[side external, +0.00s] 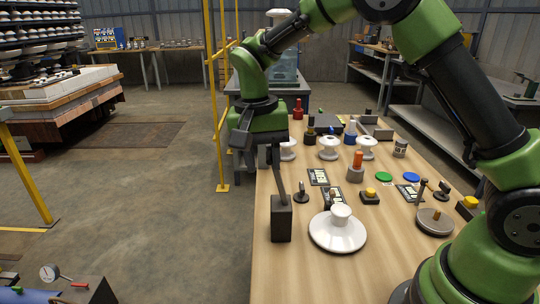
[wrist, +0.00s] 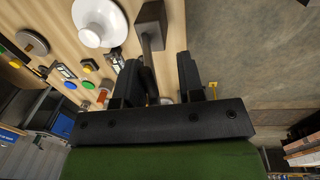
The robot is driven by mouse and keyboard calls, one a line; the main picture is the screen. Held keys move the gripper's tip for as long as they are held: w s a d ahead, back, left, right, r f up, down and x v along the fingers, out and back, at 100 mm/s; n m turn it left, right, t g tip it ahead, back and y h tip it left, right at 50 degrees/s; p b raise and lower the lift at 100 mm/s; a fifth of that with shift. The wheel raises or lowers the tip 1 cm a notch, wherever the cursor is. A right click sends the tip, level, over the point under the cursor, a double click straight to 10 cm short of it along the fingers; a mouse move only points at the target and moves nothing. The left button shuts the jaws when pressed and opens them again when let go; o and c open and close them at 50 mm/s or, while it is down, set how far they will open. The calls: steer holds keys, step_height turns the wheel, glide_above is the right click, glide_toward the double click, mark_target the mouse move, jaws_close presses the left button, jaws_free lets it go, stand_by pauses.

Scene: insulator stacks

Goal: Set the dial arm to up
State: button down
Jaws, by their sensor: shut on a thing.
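A dark arm (side external: 278,178) rises from a tall dark block (side external: 281,220) near the table's left edge. It stands nearly upright, leaning a little left at its top. My gripper (side external: 267,158) points down over the block, shut on the upper part of this arm. In the wrist view the arm (wrist: 147,62) runs from the block (wrist: 150,18) in between my two fingers (wrist: 158,75). The arm's top is hidden by my gripper. A separate grey round disc (side external: 434,222) with a small post lies at the right; I cannot tell its use.
A large white insulator (side external: 338,232) stands close right of the block. A small black lever switch (side external: 301,194), a yellow button (side external: 370,193) and an orange-topped part (side external: 356,166) are behind. White insulators (side external: 329,147) stand farther back. Left of the table edge is open floor.

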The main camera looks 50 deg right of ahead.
steer(key=shift+w+a+f, duration=0.1)
steer(key=shift+w+a, duration=0.15)
steer(key=shift+a, duration=0.15)
steer(key=c, duration=1.2)
jaws_free()
steer(key=shift+o, duration=0.2)
step_height(320, 180, up, 10)
steer(key=shift+w+a, duration=0.2)
steer(key=shift+w, duration=0.05)
steer(key=shift+s, duration=0.1)
